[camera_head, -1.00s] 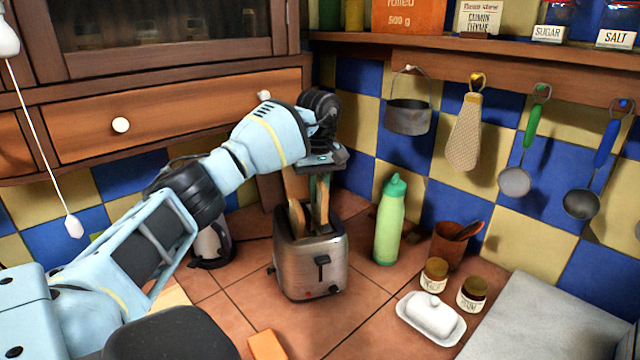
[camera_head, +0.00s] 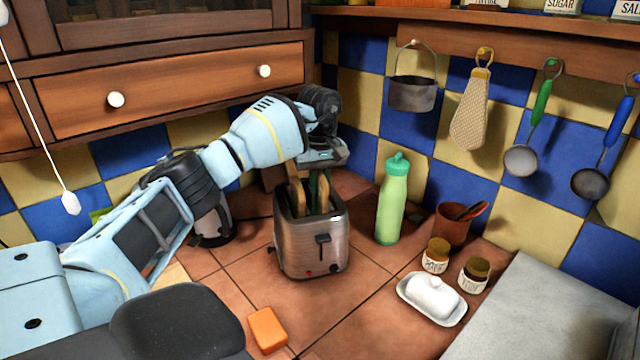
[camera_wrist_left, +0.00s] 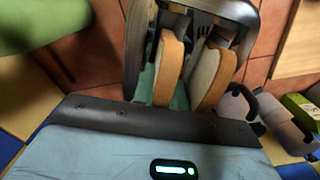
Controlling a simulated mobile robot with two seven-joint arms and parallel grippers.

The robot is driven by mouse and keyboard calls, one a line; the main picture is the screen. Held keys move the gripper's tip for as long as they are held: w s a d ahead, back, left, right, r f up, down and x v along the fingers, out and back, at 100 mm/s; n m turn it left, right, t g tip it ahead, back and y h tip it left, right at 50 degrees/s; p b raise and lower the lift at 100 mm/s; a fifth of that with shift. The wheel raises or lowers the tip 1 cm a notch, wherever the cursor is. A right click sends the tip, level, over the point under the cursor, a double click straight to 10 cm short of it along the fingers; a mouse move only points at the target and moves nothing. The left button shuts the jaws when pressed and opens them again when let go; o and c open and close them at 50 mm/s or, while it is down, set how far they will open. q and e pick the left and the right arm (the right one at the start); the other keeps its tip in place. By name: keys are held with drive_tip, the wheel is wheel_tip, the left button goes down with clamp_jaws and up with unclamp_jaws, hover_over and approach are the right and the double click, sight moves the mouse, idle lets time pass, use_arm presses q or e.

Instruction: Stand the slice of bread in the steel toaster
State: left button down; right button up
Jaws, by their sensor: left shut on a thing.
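The steel toaster (camera_head: 300,250) stands upright on the tiled counter, its lever facing me. My left gripper (camera_head: 318,183) is directly above it, pointing down and shut on a slice of bread (camera_head: 323,192). The held slice stands upright, its lower part inside the toaster's right slot. In the left wrist view this slice (camera_wrist_left: 169,70) is between the teal finger pads. A second slice (camera_head: 297,196) stands in the left slot; it also shows in the left wrist view (camera_wrist_left: 209,76). The lower edges of both slices are hidden. My right gripper is not in view.
A green bottle (camera_head: 391,205) stands right of the toaster, with a clay pot (camera_head: 454,224), two jars and a butter dish (camera_head: 432,298) beyond. An orange block (camera_head: 268,329) lies in front.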

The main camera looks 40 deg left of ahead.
use_arm(q)
drive_tip(key=shift+f, duration=0.15)
drive_tip(key=c, duration=1.3)
unclamp_jaws()
drive_tip(key=shift+c, duration=0.2)
drive_tip(key=shift+f, duration=0.1)
wheel_tip(320, 180, up, 8)
drive_tip(key=shift+d+r, duration=0.1)
drive_tip(key=shift+r, duration=0.05)
